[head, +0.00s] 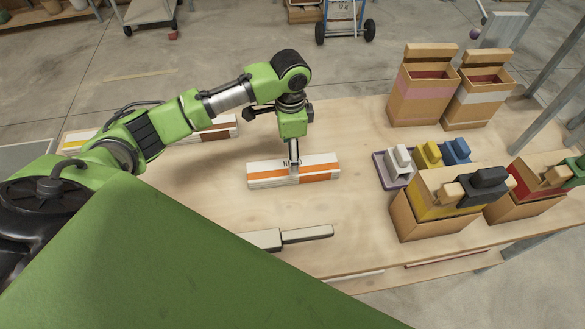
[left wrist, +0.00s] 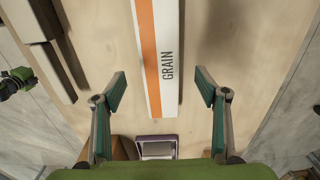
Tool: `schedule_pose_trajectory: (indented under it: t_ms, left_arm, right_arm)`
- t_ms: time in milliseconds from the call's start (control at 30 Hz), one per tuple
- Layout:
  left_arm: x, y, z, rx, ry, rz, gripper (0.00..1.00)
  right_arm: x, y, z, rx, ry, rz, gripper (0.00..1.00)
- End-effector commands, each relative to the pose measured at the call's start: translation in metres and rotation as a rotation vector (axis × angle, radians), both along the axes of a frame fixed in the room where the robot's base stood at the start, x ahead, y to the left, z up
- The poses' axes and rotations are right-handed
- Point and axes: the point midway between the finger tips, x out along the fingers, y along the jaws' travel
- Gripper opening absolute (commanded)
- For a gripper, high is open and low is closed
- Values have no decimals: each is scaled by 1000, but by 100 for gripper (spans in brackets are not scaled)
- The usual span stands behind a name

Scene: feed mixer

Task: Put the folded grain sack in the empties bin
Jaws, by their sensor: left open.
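The folded grain sack (head: 264,184) lies flat on the wooden table, white with an orange stripe and the word GRAIN. It also shows in the left wrist view (left wrist: 152,70), running down from the top edge. My left gripper (head: 294,160) is over the middle of the sack in the head view. In the left wrist view my left gripper (left wrist: 160,90) is open, with one green-padded finger on each side of the sack and visible gaps. I cannot tell which container, if any, is the empties bin. My right gripper is not clearly visible.
Two tall open boxes (head: 420,98) stand at the back right. Lower boxes (head: 436,224) with scoops and a purple tray (head: 382,172) are right of the sack. Other striped packs (head: 218,131) lie behind my arm. Flat pale pieces (head: 306,234) lie near the front edge.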

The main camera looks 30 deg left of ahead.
Motion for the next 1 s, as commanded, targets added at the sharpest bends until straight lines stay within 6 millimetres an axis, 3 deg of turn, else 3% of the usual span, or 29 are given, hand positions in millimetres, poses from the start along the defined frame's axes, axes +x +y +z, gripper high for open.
schedule_pose_trajectory:
  t_ms: [100,367,633,933,967,1000]
  left_arm:
    - [0,0,-19,0,1,1,67]
    - [0,-1,-38,0,0,0,67]
    - [2,-5,-77,0,0,0,67]
    - [2,-4,-84,0,-4,-1,67]
    - [2,-5,-84,0,-4,-1,64]
    - [2,-4,-84,0,-4,-1,54]
  right_arm:
    - [-1,0,4,0,1,1,29]
    - [-1,0,9,0,1,1,29]
    - [-1,-1,20,-1,1,2,29]
    - [1,-4,20,-5,-1,3,29]
    - [1,-4,20,-5,-1,3,29]
    - [1,-4,20,-5,-1,3,29]
